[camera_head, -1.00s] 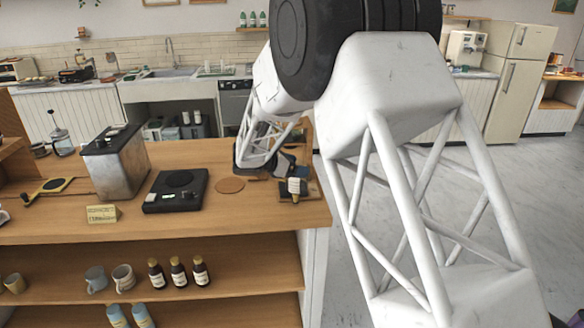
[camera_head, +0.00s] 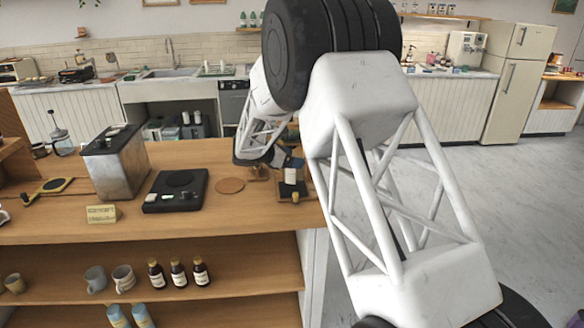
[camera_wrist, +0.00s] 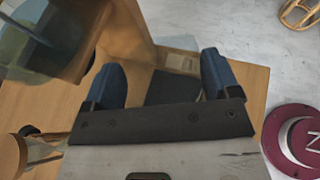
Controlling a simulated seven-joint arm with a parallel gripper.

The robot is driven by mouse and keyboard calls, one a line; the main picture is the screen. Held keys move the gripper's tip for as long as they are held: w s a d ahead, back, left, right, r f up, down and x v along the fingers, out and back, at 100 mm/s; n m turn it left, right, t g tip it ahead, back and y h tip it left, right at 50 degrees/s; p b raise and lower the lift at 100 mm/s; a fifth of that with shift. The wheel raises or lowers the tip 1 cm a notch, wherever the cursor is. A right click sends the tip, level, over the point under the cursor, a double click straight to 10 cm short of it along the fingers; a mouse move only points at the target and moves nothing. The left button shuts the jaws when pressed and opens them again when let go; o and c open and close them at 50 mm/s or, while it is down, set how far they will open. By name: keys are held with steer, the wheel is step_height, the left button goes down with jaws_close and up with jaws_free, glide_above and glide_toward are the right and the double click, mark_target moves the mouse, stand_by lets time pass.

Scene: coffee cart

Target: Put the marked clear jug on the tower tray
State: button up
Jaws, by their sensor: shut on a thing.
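My gripper (camera_wrist: 160,80) shows in the wrist view as two blue fingers set apart, with a see-through, greyish thing between them that I take to be the clear jug (camera_wrist: 178,62); its outline is hard to make out. In the head view my gripper (camera_head: 284,163) is at the right end of the wooden counter. A pale label (camera_head: 290,176) shows just below it, above a small dark tray-like base (camera_head: 292,190). I cannot tell whether this base is the tower tray. A glassy vessel and wooden upright (camera_wrist: 60,35) stand at upper left in the wrist view.
A metal box (camera_head: 118,165), a black scale (camera_head: 175,191), a round cork mat (camera_head: 230,185) and a small sign (camera_head: 102,213) stand on the counter. A wooden-framed piece (camera_wrist: 18,155) is at lower left in the wrist view. Open floor lies right of the counter.

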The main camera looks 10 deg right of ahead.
steer(key=shift+f, duration=1.75)
steer(key=shift+f, duration=0.1)
steer(key=o, duration=1.1)
steer(key=shift+a, duration=0.1)
steer(key=v, duration=1.2)
steer(key=shift+s, duration=0.1)
